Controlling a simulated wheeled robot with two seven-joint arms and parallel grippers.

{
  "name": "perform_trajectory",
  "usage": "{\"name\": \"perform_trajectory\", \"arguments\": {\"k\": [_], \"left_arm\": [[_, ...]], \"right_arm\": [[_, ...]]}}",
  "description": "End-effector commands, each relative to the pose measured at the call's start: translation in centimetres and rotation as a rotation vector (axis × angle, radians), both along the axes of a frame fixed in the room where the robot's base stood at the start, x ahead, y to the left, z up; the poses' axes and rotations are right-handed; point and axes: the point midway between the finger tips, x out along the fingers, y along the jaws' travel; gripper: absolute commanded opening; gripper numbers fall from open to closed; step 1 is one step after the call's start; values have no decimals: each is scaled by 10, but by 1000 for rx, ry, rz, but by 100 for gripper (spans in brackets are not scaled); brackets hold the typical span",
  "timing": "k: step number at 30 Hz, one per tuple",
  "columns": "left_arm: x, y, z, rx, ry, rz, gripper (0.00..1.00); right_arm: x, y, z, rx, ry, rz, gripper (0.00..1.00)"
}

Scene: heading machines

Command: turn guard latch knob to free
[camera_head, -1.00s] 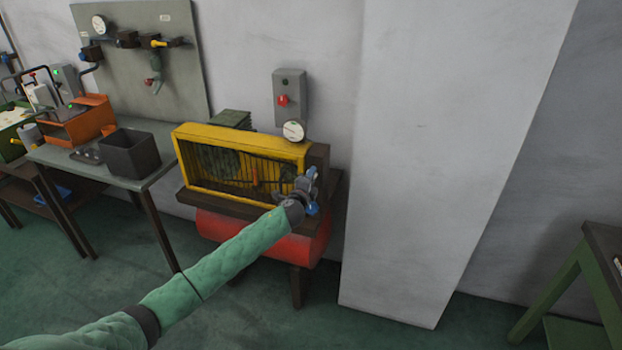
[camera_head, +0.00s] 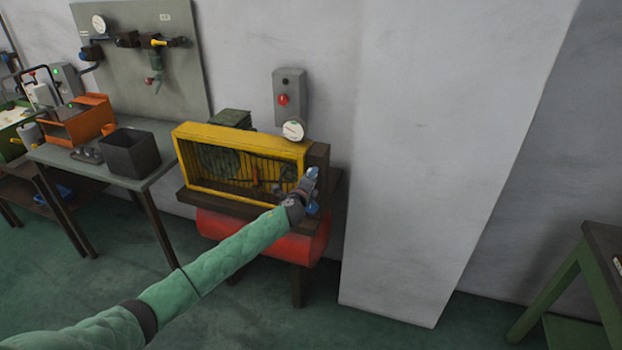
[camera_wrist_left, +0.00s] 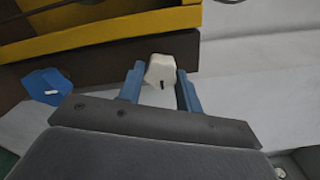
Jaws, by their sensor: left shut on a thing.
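A yellow-framed wire guard (camera_head: 237,137) stands on a machine with a red tank, and my left gripper (camera_head: 311,178) is at its right end. In the left wrist view a cream knob (camera_wrist_left: 160,70) with a small dark mark sits between the two blue fingers, and the gripper (camera_wrist_left: 158,88) is shut on it. A blue knob (camera_wrist_left: 47,86) with a white mark is apart from the fingers, to their left. In the head view the gripper hides the cream knob. My right gripper is not in view.
A grey switch box (camera_head: 290,97) with a red button and a round gauge (camera_head: 293,131) are above the guard. A bench (camera_head: 150,177) with a dark bin (camera_head: 129,153) is to the left. A pale wall column (camera_head: 430,170) stands to the right.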

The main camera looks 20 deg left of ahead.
Motion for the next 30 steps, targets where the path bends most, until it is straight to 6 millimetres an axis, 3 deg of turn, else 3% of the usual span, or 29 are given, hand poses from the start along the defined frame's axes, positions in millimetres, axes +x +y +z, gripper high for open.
{"name": "perform_trajectory", "arguments": {"k": [1,2,4,5,16,20,30], "left_arm": [[-1,0,-2,1,2,0,12],[-1,0,-2,1,2,0,41],[-1,0,-2,0,2,0,54],[-1,0,-2,0,2,0,57],[-6,0,-2,0,1,-1,57],[-20,0,-4,-1,1,-2,57],[-66,3,-4,-1,1,-1,57]], "right_arm": [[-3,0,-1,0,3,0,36],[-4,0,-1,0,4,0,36],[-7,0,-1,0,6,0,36],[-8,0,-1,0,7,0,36],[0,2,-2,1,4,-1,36],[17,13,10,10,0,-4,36],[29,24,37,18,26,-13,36]]}}
